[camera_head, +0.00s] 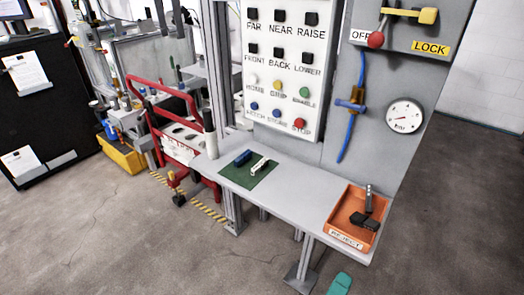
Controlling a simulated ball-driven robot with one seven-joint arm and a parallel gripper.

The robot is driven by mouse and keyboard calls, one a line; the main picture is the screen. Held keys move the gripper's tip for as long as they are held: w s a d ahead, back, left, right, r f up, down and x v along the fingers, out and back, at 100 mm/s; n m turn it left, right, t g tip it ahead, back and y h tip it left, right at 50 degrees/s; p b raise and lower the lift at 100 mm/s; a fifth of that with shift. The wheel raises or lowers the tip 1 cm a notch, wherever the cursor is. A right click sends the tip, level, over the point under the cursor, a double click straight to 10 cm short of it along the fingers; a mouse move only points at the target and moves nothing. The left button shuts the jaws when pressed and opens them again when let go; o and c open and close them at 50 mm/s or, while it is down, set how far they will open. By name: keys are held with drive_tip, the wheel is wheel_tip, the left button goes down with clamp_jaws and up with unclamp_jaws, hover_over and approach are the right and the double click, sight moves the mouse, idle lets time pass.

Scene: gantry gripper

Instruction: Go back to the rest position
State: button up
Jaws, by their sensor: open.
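My gripper and arm cannot be made out in the head view. A teal piece (340,284) shows at the bottom edge, partly cut off, and I cannot tell what it is. A grey workbench (290,182) stands ahead. On it lies a green mat (236,178) with a blue part (242,158) and a white part (259,165) side by side. At the bench's right end sits an orange tray (344,208) labelled REJECT, holding dark grey and black pieces (360,219).
A red-framed stand (179,138) and a yellow bin (124,156) are left. Floor in front is mostly clear.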

drive_tip(key=s+d+f+m+g+y, duration=0.1)
drive_tip(key=s+d+f+m+g, duration=0.3)
drive_tip(key=d, duration=0.3)
drive_tip(key=s+d+f+m+g+y, duration=0.2)
drive_tip(key=s+d+f+g, duration=0.25)
drive_tip(key=d+f, duration=0.3)
drive_tip(key=s+f+m+g+y, duration=0.3)
drive_tip(key=s+f+m+y, duration=0.1)
drive_tip(key=s+y, duration=0.3)
drive_tip(key=shift+s+a+f+g, duration=0.15)
drive_tip(key=shift+s+a+g, duration=0.25)
drive_tip(key=shift+s, duration=0.95)
